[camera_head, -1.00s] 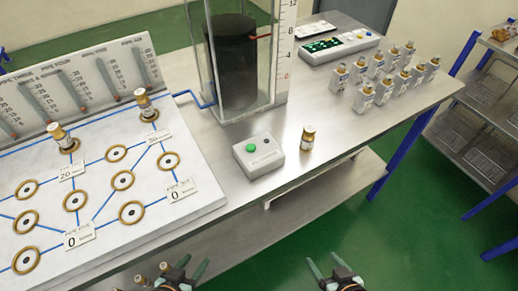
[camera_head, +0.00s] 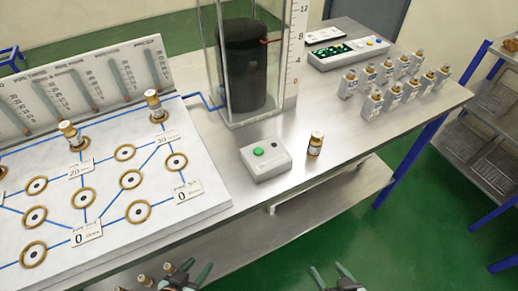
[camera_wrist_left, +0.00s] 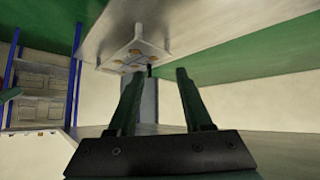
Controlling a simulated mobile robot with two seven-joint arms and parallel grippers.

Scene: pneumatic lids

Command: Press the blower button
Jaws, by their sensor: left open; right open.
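My left gripper (camera_head: 192,272) is open at the bottom of the head view, below and left of the box, in front of the table edge. In the left wrist view its two green fingers (camera_wrist_left: 155,75) stand apart with nothing between them. My right gripper (camera_head: 330,270) is open and empty at the bottom, right of the left one. Both are apart from the box.
A small brown-and-white bottle (camera_head: 316,144) stands right of the box. A glass tank (camera_head: 283,85) holding a black cylinder stands behind. A white pipe board (camera_head: 110,215) covers the left. Several metal-topped bottles (camera_head: 396,90) and a control panel (camera_head: 348,54) are at the back right.

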